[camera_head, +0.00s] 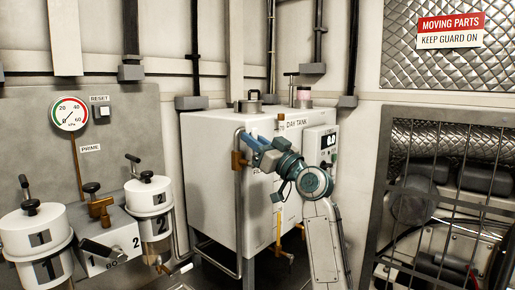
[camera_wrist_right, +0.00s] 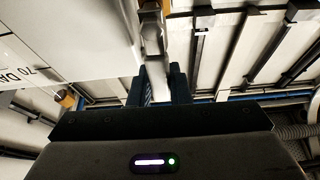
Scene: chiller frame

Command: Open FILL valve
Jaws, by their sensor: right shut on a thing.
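The white day tank (camera_head: 215,170) stands in the middle of the head view. A grey bent pipe (camera_head: 239,215) with a brass valve body (camera_head: 237,160) runs up its front left side. My right gripper (camera_head: 252,142) reaches in from the right, its blue fingers beside this valve. In the right wrist view the fingers (camera_wrist_right: 155,85) are shut on a pale grey metal bar (camera_wrist_right: 153,35), which looks to be the FILL valve handle. The gripper covers most of the handle in the head view, and no FILL label is readable. My left gripper is not in view.
A control box (camera_head: 320,143) with a display is on the tank's right. Two white filter canisters, numbered 1 (camera_head: 35,228) and 2 (camera_head: 149,196), stand at left below a pressure gauge (camera_head: 70,114). A barred guard (camera_head: 440,200) covers machinery at right.

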